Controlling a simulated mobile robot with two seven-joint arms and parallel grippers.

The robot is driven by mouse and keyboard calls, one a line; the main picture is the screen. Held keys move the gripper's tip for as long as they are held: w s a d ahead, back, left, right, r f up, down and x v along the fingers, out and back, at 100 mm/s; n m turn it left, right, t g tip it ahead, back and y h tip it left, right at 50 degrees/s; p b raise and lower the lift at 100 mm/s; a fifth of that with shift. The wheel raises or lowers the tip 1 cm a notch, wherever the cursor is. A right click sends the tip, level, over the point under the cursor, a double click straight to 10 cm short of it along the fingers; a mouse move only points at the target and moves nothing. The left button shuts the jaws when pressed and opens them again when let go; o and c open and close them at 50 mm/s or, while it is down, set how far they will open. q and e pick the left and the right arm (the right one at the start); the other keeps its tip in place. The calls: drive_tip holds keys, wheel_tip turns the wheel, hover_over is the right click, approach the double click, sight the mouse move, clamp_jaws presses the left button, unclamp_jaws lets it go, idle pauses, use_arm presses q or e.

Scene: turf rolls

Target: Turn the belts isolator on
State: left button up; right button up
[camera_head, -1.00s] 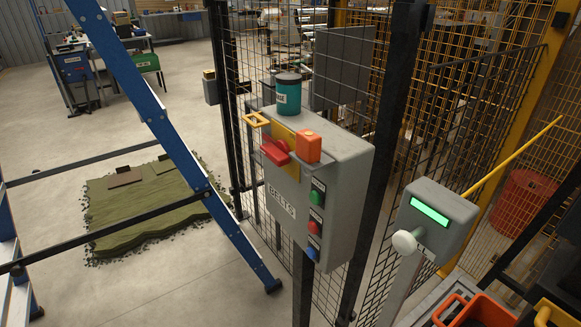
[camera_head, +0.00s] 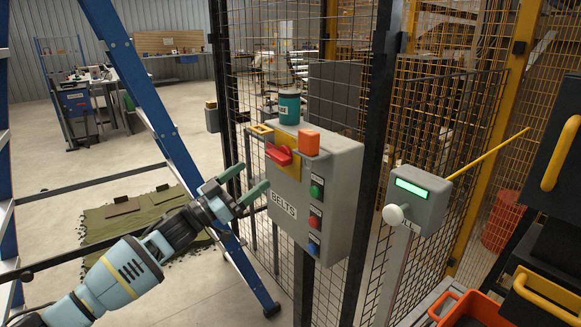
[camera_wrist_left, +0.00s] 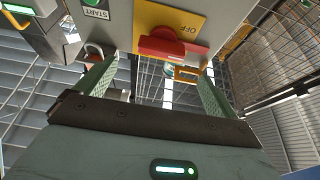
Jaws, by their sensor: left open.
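The belts isolator is a red handle (camera_head: 279,155) on a yellow plate (camera_head: 293,172), on the front of a grey box (camera_head: 343,170) labelled BELTS. In the left wrist view the red handle (camera_wrist_left: 163,44) lies ahead, and the yellow plate (camera_wrist_left: 160,17) shows the word OFF. My left gripper (camera_head: 256,175) is open and empty, just left of and slightly below the handle, apart from it. Its green fingers (camera_wrist_left: 156,70) also show in the left wrist view, spread below the handle. My right gripper is not in view.
Green, red and blue buttons (camera_head: 315,221) run down the box front. A blue ladder (camera_head: 150,110) stands left; a grey post unit (camera_head: 415,200) stands right.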

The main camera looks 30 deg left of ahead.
sight(273, 159)
use_arm(q)
drive_tip(key=p+x, duration=0.1)
drive_tip(key=x, duration=0.5)
drive_tip(key=shift+w+r, duration=0.2)
drive_tip(key=shift+w, duration=0.05)
drive_tip(key=shift+x, duration=0.75)
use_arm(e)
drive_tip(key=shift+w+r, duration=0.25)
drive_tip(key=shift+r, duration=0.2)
use_arm(q)
drive_tip(key=shift+f, duration=0.1)
drive_tip(key=c, duration=1)
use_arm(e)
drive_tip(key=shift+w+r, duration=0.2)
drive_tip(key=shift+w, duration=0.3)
